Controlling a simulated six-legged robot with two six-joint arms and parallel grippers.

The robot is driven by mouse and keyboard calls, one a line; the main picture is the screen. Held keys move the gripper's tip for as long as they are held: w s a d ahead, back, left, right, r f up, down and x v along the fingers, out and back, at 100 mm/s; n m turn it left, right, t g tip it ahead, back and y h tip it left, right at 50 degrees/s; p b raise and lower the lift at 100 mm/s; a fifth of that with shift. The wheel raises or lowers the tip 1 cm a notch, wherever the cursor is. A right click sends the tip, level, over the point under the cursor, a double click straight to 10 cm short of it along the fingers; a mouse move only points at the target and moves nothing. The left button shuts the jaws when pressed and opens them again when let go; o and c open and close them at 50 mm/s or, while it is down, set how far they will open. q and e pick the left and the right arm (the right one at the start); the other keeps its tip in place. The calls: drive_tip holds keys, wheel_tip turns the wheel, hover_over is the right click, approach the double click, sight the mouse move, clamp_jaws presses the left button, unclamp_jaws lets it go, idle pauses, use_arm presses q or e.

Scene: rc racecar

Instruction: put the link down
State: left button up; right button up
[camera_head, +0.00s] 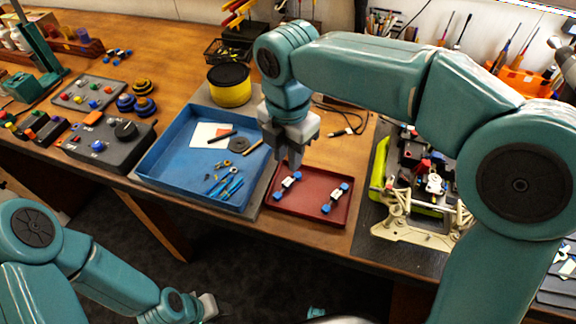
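Two small links with blue ends and white-and-black middles show at the dark red tray (310,222). The left link (287,186) is directly below the fingertips of my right gripper (294,164); the right link (335,199) lies in the tray. My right gripper points down over the tray's back left part. Its dark fingers look close together, and I cannot tell whether they touch the left link or are apart from it. My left gripper (208,306) is low at the bottom, in front of the bench, seen only in part.
A blue tray (160,160) with tools and small parts stands left of the red tray. The racecar chassis (420,215) is on a dark mat to the right. A yellow-and-black round container (230,92) stands behind. Control boxes (108,140) are at the left.

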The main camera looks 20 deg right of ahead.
wheel_tip(320, 180, up, 5)
drive_tip(key=shift+f+p, duration=0.1)
drive_tip(key=shift+p, duration=0.2)
